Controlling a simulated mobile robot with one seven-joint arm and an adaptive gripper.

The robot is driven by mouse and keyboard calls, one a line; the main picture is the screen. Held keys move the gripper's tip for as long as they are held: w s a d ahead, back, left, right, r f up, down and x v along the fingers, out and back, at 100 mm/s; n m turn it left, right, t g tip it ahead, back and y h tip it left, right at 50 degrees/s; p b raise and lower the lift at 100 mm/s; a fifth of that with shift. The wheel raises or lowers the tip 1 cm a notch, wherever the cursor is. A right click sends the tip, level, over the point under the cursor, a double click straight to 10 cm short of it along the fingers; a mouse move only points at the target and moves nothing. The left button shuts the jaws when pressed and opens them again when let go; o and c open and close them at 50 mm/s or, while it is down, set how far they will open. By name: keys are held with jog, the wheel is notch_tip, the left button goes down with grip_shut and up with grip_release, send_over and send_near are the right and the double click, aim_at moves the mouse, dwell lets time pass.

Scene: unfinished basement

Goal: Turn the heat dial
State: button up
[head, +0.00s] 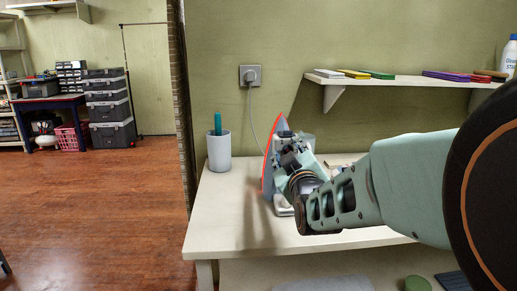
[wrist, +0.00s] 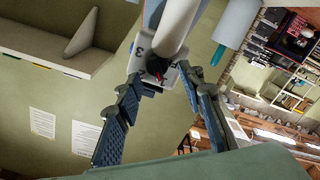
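An iron (head: 267,170) stands on its end on the white table, a red edge running along its left side. In the wrist view its pale handle (wrist: 178,25) comes down from the top. Below the handle is a light plate with numbers and a small dark heat dial (wrist: 156,68) with a red mark. My gripper (head: 289,160) is in front of the iron and hides part of it. In the wrist view my gripper (wrist: 161,80) has its two fingers apart, one on each side of the dial. I cannot tell whether either fingertip touches it.
A grey cup (head: 219,152) with a teal item stands left of the iron. A cord runs from the iron to a wall socket (head: 250,76). A wall shelf (head: 400,83) with coloured books hangs above right. The table's front left (head: 225,225) is clear.

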grip_shut()
jog(key=shift+n+b, duration=0.6)
jog(key=shift+n, duration=0.2)
grip_release()
jog(key=shift+p, duration=0.3)
